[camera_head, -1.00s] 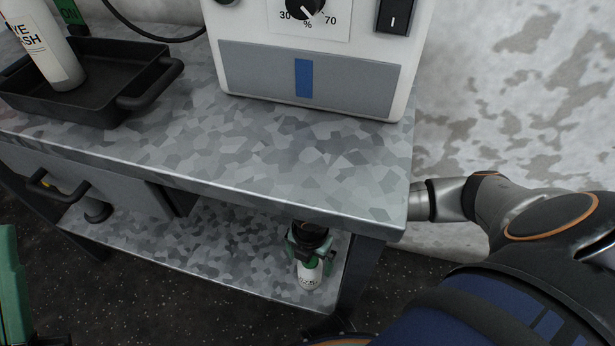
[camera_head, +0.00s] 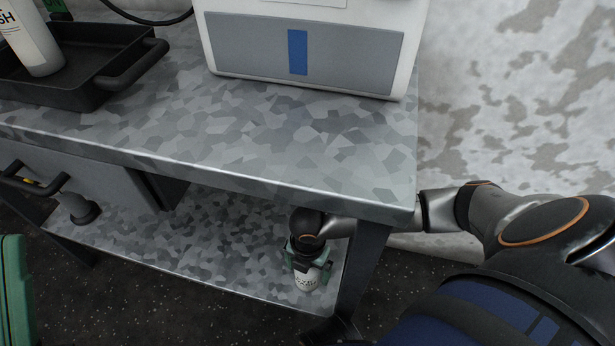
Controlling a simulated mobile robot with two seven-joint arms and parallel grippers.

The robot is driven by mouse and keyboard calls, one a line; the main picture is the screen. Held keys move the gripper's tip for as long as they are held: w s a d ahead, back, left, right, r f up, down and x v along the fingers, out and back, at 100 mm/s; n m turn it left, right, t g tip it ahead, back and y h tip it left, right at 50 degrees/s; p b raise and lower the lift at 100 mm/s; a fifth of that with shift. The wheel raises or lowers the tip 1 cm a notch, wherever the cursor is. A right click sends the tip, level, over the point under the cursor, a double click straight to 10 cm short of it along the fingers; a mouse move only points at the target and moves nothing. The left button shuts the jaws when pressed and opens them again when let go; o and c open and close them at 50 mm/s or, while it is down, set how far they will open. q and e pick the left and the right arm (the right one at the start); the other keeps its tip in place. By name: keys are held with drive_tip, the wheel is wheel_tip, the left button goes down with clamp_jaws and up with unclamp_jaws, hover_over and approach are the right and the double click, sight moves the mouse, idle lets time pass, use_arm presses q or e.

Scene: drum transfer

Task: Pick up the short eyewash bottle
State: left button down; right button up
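The short eyewash bottle (camera_head: 306,283), white with dark lettering, stands on the lower shelf near its front right corner. My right gripper (camera_head: 308,270) reaches under the tabletop and is at the bottle from above, with its green fingers on either side of it. The gripper hides the bottle's top. I cannot tell whether the fingers press on the bottle. A larger white eyewash bottle (camera_head: 32,42) stands in a black tray (camera_head: 75,92) on the tabletop at the upper left. My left gripper is not in view.
The tabletop (camera_head: 250,150) overhangs the lower shelf (camera_head: 200,242), and a table leg (camera_head: 362,265) stands just right of the short bottle. A white device (camera_head: 350,60) sits on the tabletop. A green object (camera_head: 14,290) is at the left edge.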

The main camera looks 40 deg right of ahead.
clamp_jaws()
idle(0.6)
